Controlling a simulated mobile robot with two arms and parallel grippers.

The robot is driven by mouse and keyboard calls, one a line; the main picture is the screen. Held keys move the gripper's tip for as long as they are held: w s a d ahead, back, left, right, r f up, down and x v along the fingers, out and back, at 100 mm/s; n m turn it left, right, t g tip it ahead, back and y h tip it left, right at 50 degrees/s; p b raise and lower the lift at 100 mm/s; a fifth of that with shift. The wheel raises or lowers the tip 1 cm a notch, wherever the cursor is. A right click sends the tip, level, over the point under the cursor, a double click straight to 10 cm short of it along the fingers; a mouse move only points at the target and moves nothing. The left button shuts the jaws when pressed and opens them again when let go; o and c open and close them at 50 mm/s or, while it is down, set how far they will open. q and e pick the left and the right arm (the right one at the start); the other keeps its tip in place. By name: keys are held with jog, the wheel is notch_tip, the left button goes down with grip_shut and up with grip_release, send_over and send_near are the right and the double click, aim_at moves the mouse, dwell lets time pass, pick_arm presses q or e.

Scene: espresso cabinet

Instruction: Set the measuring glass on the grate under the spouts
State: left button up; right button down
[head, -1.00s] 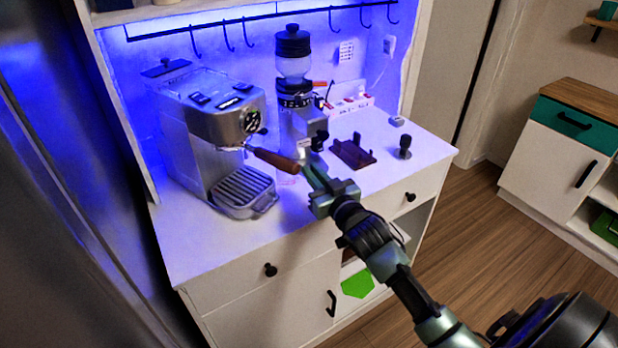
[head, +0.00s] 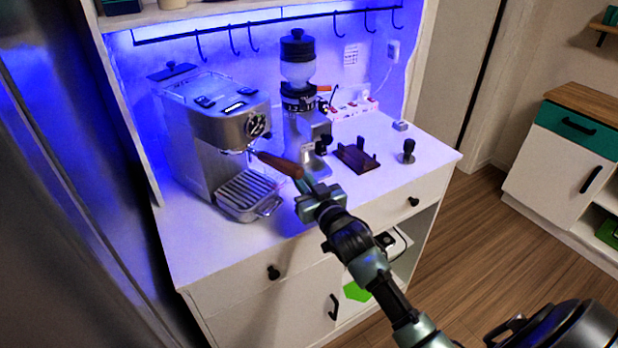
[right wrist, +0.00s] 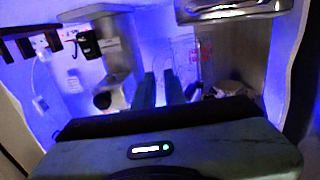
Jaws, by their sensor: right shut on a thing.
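The espresso machine (head: 222,130) stands on the white counter, with the slotted grate (head: 246,190) at its lower front. A wooden-handled portafilter (head: 280,164) sticks out from it above the grate. My right gripper (head: 308,184) is just right of the grate, by the handle's end. In the right wrist view its two fingers (right wrist: 160,78) are shut on the clear measuring glass (right wrist: 188,52), which has red markings. The glass is hard to make out in the head view, near the fingers. The spouts are too small to make out. My left gripper is not in view.
The grinder (head: 303,110) stands right of the machine, close behind my gripper. A dark wooden stand (head: 356,157) and a black-handled tamper (head: 408,151) are further right. A white power strip (head: 352,108) lies at the back. The counter's front left is clear.

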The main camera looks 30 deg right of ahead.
jog(key=shift+w+a+f+b, duration=0.1)
jog(key=shift+w+a+b, duration=0.15)
jog(key=shift+w+a, duration=0.85)
jog(key=shift+w+a+f+b, duration=0.1)
jog(key=shift+w+a+b, duration=0.1)
jog(key=shift+w+a, duration=0.85)
jog(key=shift+w+a+b, duration=0.25)
jog(key=shift+w+a, duration=0.35)
jog(key=shift+a, duration=0.95)
jog(key=shift+f, duration=0.1)
jog(key=c, duration=1.4)
grip_release()
jog(key=shift+s+f, duration=0.1)
